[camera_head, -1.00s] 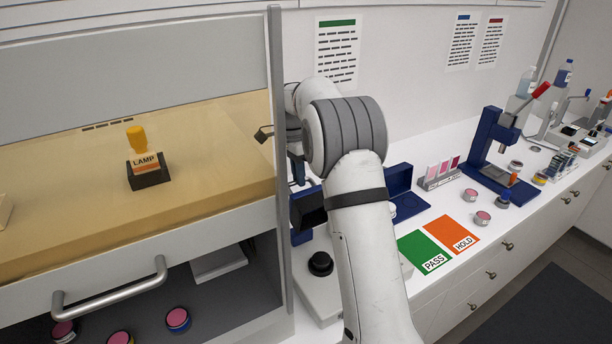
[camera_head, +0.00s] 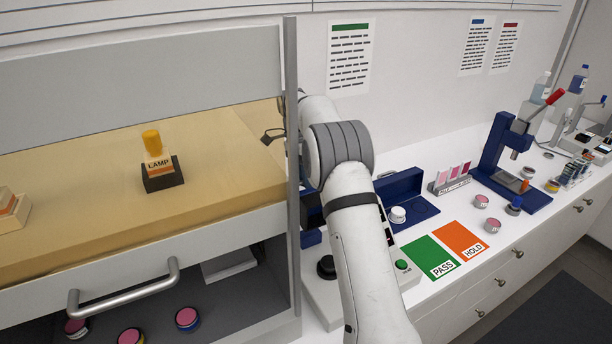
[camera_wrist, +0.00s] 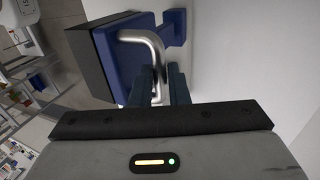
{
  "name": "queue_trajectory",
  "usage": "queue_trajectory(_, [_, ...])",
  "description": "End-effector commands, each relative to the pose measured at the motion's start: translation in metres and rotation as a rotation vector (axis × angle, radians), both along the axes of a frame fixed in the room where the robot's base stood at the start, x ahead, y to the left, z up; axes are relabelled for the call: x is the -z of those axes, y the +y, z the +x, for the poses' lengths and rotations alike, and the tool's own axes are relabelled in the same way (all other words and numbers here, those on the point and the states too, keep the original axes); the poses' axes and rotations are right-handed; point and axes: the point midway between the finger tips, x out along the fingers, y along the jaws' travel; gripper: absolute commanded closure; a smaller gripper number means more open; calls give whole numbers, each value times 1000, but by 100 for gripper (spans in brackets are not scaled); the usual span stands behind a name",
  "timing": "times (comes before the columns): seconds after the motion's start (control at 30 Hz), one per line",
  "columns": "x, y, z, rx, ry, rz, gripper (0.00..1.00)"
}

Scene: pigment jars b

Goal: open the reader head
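The reader head appears to be the blue and black block (camera_wrist: 115,55) in the wrist view, with a bent silver handle (camera_wrist: 154,48) on it. My gripper (camera_wrist: 163,85) has its two dark fingers close together, one on each side of the handle's end, and looks shut on it. In the head view, a dark box (camera_head: 311,212), which seems to be the same device, shows just left of my arm. There my arm and the cabinet edge hide the fingers and the handle.
A cabinet (camera_head: 150,55) with a raised front panel stands close on the left, its upright edge beside my arm. A grey base with a black knob (camera_head: 326,267) and green button (camera_head: 402,265) lies below. An open blue case (camera_head: 405,195) and green PASS mat (camera_head: 431,257) lie right.

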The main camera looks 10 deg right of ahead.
Motion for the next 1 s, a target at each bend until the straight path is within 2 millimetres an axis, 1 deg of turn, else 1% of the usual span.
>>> queue_trajectory(0.03, [3, 0, 0, 0, 4, 0, 81])
queue_trajectory(0.2, [0, 0, 0, 1, 0, -1, 67])
queue_trajectory(0.23, [0, 0, 0, 1, -1, -1, 66])
queue_trajectory(0.57, [-6, 0, 3, 0, -6, -2, 66])
queue_trajectory(0.67, [-15, 1, 7, 1, -8, -2, 66])
queue_trajectory(1.0, [-59, 5, 21, 0, -6, -2, 66])
